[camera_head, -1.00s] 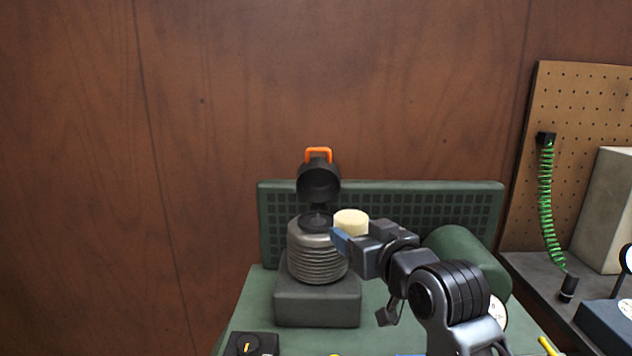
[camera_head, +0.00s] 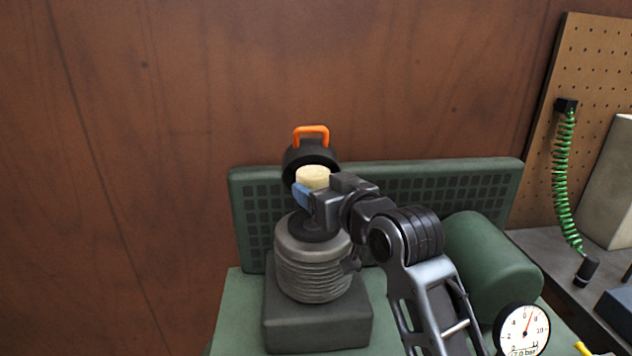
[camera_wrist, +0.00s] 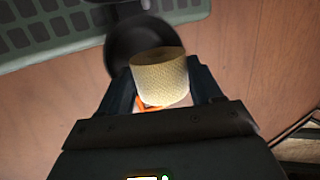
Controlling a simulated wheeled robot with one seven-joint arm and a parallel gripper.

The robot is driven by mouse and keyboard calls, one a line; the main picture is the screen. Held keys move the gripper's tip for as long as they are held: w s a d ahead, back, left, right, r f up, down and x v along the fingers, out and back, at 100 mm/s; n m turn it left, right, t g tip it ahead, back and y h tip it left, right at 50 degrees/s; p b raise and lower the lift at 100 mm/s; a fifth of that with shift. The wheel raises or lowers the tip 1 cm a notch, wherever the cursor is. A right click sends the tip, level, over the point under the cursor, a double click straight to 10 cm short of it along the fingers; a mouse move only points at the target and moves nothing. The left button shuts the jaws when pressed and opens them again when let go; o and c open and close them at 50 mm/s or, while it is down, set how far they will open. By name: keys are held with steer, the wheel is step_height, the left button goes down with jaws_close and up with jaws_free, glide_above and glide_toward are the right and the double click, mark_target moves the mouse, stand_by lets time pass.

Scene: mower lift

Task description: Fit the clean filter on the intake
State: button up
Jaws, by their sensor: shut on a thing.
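The clean filter (camera_head: 313,177) is a short cream cylinder. My gripper (camera_head: 306,193) is shut on it and holds it above the intake (camera_head: 316,226), which is the dark round top of the grey ribbed engine. In the wrist view the filter (camera_wrist: 160,78) sits between both fingers of my gripper (camera_wrist: 160,85). The open black cover (camera_head: 300,158) with an orange handle (camera_head: 311,131) stands tipped up behind the filter. In the wrist view the cover's dark round inside (camera_wrist: 140,38) is behind the filter. The gripper partly hides the intake.
The ribbed engine (camera_head: 312,270) stands on a dark block on the green mower deck. A green grille panel (camera_head: 430,192) runs behind it. A green cylinder (camera_head: 488,258) and a pressure gauge (camera_head: 522,329) are at right. A green coiled hose (camera_head: 564,180) hangs farther right.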

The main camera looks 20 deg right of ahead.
mark_target(320, 232)
steer(key=shift+f+b, duration=0.7)
steer(key=shift+f, duration=1.9)
steer(key=shift+s+f, duration=0.1)
steer(key=shift+f, duration=0.45)
steer(key=o, duration=0.7)
steer(key=shift+o, duration=0.2)
steer(key=s+d+r+p, duration=0.1)
steer(key=s, duration=1)
steer(key=shift+r, duration=0.35)
